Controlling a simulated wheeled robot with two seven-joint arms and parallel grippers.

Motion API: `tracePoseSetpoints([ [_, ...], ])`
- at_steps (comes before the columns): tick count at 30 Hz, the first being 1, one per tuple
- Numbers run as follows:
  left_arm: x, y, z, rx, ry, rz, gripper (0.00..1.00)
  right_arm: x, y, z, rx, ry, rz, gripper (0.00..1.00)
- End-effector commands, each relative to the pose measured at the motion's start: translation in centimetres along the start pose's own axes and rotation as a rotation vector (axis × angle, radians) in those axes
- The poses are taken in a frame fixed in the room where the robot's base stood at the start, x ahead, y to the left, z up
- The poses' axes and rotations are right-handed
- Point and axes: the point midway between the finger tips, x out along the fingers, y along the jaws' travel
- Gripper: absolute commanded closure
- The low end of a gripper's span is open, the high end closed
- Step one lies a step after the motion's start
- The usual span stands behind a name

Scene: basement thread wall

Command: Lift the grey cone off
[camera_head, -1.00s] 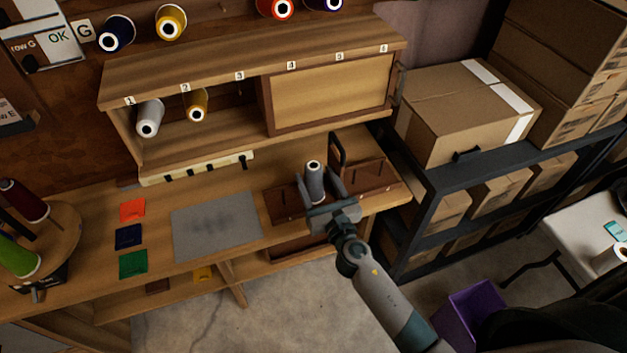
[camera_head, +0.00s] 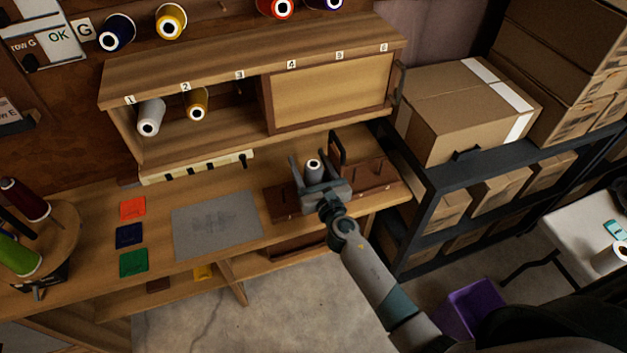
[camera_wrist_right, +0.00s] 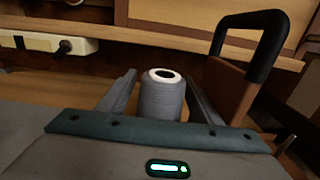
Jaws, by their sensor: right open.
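The grey cone (camera_head: 313,171) stands upright on the brown wooden rack (camera_head: 285,203) on the bench. It also shows in the right wrist view (camera_wrist_right: 162,95), wound with grey thread and with a white top around a dark hole. My right gripper (camera_head: 316,168) is open, with one finger on each side of the cone. In the wrist view a gap shows between the cone and the left finger, and the right finger is close beside it. The cone's lower part is hidden behind the gripper body. My left gripper is not in view.
A black handle (camera_head: 336,150) rises at the rack, right of the cone. The shelf cabinet (camera_head: 200,75) overhangs behind, holding a light grey cone (camera_head: 150,117) and a gold cone (camera_head: 197,104). A grey mat (camera_head: 217,225) lies left. A metal rack (camera_head: 440,190) with boxes stands right.

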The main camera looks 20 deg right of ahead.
Motion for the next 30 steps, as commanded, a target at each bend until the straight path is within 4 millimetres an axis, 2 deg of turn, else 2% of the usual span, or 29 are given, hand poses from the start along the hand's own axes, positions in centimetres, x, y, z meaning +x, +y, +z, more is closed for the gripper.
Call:
tracePoseSetpoints([
  [14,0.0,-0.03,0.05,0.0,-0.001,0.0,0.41,0.19,-0.04,-0.02,0.0,0.0,0.0,0.41],
  [15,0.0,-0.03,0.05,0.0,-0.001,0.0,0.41,0.19,-0.04,-0.02,0.0,0.0,-0.001,0.44],
  [21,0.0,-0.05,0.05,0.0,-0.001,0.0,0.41,0.18,-0.04,-0.01,0.0,0.0,-0.001,0.89],
  [30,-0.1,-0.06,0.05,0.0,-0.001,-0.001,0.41,0.2,-0.04,0.15,0.0,-0.001,0.0,0.89],
])
